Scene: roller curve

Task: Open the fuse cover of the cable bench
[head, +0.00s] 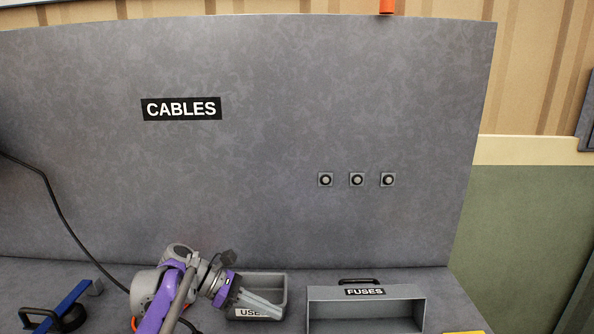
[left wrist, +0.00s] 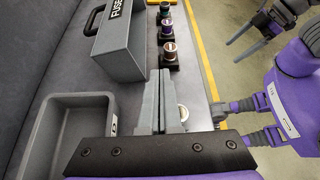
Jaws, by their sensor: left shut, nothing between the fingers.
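The grey fuse cover (head: 415,312), labelled FUSES, stands on the bench at the lower right in the head view, with a black handle (head: 359,281) on top. Its long grey side also shows in the left wrist view (left wrist: 122,52). My left gripper (head: 281,309) is shut and empty, just left of the cover and in front of the small tray. Its closed fingertips (left wrist: 160,74) point toward the cover's near end, apart from it. My right gripper (left wrist: 238,32) shows at the upper right of the left wrist view, its fingers apart, away from the cover.
A grey tray (head: 284,290) with a partly hidden label stands behind my left gripper. Several round fuses in black holders (left wrist: 168,54) line the bench edge beside the cover. A blue bar (head: 72,295) and black cable (head: 50,190) are at left. Bench panel carries three round fittings (head: 356,180).

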